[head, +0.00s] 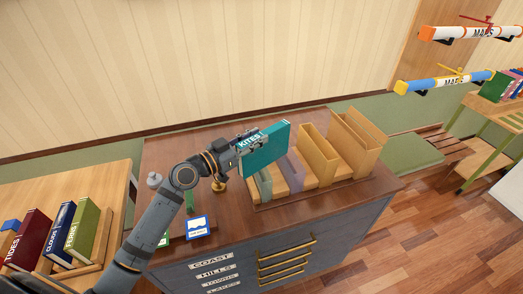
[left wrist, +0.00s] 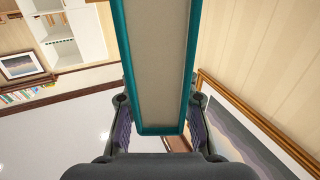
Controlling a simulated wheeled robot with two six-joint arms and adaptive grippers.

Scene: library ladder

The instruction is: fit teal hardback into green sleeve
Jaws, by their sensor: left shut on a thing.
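The teal hardback (head: 267,148), marked KITES, is upright in my left gripper (head: 240,146), which is shut on its left end. In the left wrist view the teal hardback (left wrist: 158,70) stands between the two fingers of the left gripper (left wrist: 160,135), its pale page edges towards the camera. The green sleeve (head: 264,187) stands at the left end of a wooden rack on the cabinet. The book's lower edge is at or above that sleeve's top; I cannot tell whether it has entered. My right gripper is not in view.
A purple sleeve (head: 296,172) and two taller tan sleeves (head: 318,158) (head: 357,142) stand to the right of the green one. A blue-framed card (head: 197,228) and a grey weight (head: 154,180) are on the cabinet's left. A left-hand table holds several books (head: 58,230).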

